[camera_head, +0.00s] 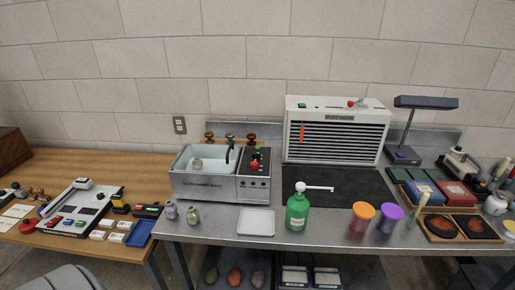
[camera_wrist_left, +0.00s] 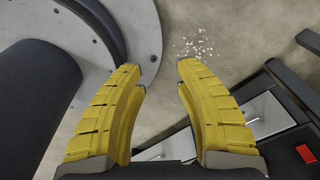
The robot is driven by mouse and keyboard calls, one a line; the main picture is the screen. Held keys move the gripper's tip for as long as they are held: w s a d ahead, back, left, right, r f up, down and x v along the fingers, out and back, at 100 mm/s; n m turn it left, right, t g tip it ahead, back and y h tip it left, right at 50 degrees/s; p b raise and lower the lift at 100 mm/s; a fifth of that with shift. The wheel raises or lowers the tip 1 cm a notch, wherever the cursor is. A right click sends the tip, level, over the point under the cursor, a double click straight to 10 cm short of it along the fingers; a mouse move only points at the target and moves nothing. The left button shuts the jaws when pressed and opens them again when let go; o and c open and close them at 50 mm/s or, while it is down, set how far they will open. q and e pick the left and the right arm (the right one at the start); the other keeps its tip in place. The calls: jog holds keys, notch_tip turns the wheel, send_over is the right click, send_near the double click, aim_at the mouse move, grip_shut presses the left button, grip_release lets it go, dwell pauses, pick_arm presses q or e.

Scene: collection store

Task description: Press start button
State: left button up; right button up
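A grey ultrasonic bath (camera_head: 190,188) with an open basin stands on the metal bench, left of centre. Its dark control panel (camera_head: 254,175) has a red knob (camera_head: 254,166), a small green spot above it and several small round controls below; labels are too small to read. A white louvred cabinet (camera_head: 380,130) stands behind and right, with a green button-like part (camera_head: 302,105) and a red part (camera_head: 352,103) on top. My left gripper (camera_wrist_left: 159,70) shows only in the left wrist view, its yellow fingers apart and empty above the floor. My right gripper is in neither view.
A green pump bottle (camera_head: 297,212), a white tray (camera_head: 256,222), two small jars and orange and purple cups (camera_head: 362,216) stand along the bench's front. A dark mat (camera_head: 345,185) lies before the cabinet. A cluttered wooden table (camera_head: 100,165) is at left.

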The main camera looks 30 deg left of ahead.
pick_arm(q)
grip_shut()
jog(key=c, duration=0.6)
grip_release()
jog(key=shift+a, duration=0.1)
